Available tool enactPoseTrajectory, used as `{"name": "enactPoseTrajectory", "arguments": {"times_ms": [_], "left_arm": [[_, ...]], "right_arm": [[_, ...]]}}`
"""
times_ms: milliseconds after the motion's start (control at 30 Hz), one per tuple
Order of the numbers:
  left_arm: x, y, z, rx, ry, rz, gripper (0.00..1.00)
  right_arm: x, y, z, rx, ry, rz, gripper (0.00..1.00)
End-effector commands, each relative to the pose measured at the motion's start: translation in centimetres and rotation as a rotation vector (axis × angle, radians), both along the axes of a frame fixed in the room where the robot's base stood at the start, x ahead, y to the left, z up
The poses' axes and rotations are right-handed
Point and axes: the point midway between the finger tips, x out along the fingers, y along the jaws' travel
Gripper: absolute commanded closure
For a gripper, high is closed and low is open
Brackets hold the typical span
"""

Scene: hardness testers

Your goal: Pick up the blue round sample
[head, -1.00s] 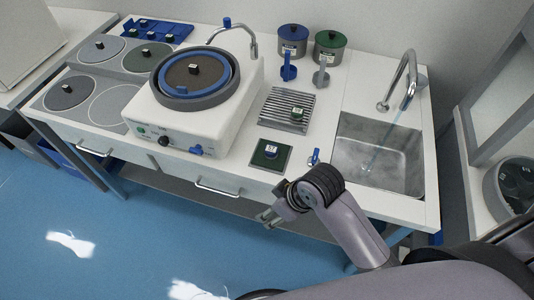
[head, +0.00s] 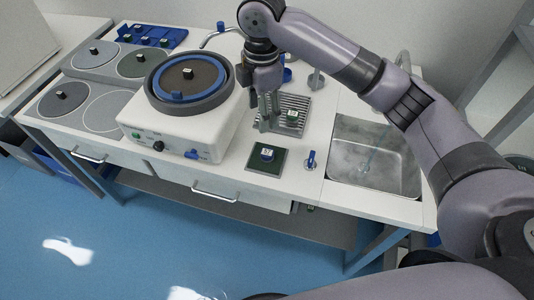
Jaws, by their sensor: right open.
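A small blue round sample (head: 267,154) with a pale top sits on the dark green square pad (head: 280,168) near the front edge of the worktop. My right gripper (head: 268,118) points down over the left part of the slatted metal rack (head: 298,103), behind the pad. It is open, with nothing seen between its fingers, and it is apart from the blue sample. A green round sample (head: 291,117) sits on the rack, just right of my fingers. My left gripper is not in view.
A grinding machine (head: 160,128) with a round wheel stands left of the rack. A steel sink (head: 375,165) with a tap is on the right. A small blue-handled fitting (head: 310,158) stands right of the pad. A blue tray (head: 150,38) with several samples is at the back left.

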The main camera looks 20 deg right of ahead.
Motion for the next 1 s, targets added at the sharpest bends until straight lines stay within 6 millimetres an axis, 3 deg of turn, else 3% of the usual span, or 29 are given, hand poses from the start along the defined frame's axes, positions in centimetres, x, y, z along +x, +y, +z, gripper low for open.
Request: {"name": "enactPoseTrajectory", "arguments": {"times_ms": [100, 200, 700, 1000], "left_arm": [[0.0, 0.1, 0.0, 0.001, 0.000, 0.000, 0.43], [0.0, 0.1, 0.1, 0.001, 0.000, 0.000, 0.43], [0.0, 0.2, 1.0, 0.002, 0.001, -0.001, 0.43], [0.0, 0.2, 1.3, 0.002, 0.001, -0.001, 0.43]], "right_arm": [[0.5, -0.9, 1.5, -0.020, 0.005, 0.017, 0.45], [0.5, -1.1, 1.1, -0.026, 0.011, 0.023, 0.45], [0.4, -1.1, -8.7, -0.023, 0.011, 0.020, 0.45], [0.2, -1.1, -11.1, -0.023, 0.010, 0.021, 0.45]]}}
